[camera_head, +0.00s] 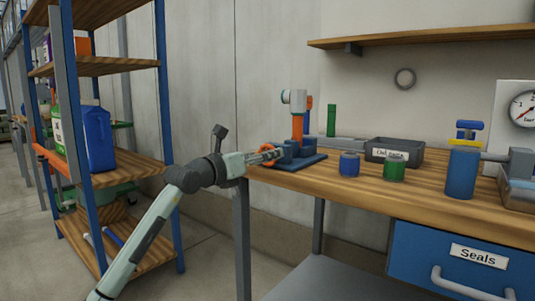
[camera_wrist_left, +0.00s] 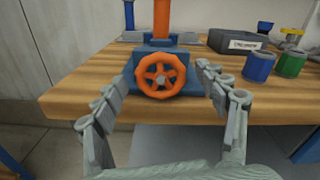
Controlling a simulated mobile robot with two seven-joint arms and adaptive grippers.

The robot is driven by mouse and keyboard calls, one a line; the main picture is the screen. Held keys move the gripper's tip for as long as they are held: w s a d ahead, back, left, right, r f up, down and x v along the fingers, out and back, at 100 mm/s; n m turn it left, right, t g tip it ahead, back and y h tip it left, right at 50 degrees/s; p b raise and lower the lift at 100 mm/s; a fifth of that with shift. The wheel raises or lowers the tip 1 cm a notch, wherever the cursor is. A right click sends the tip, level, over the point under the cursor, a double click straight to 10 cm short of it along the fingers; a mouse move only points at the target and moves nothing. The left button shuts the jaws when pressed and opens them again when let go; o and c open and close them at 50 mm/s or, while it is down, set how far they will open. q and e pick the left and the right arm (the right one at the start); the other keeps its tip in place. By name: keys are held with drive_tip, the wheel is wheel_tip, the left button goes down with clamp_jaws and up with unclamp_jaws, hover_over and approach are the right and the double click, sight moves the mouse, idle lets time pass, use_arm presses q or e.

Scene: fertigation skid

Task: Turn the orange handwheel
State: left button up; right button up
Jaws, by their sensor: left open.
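The orange handwheel (camera_wrist_left: 161,75) faces me in the left wrist view, on the front of a blue valve body (camera_wrist_left: 160,50) at the table's near edge. In the head view the handwheel (camera_head: 267,153) shows partly, at the left end of the bench, with the arm close to it. My left gripper (camera_wrist_left: 160,84) is open, with one finger to the left and one to the right of the wheel. The fingers show clear gaps to the rim. In the head view the left gripper (camera_head: 264,156) is seen from the side. My right gripper is not in view.
The wooden bench (camera_head: 330,193) holds a blue can (camera_head: 349,165), a green can (camera_head: 394,168), a dark grey bin (camera_head: 396,151) and a blue cylinder with a yellow-and-blue top (camera_head: 461,170). A shelf rack (camera_head: 110,68) stands at the left. A blue drawer (camera_head: 450,262) is below the bench.

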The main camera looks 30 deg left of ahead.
use_arm(q)
drive_tip(key=shift+w+d, duration=0.1)
drive_tip(key=shift+w, duration=0.95)
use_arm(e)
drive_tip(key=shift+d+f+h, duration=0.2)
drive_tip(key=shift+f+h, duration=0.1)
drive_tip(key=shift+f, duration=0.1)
use_arm(q)
drive_tip(key=shift+c, duration=0.5)
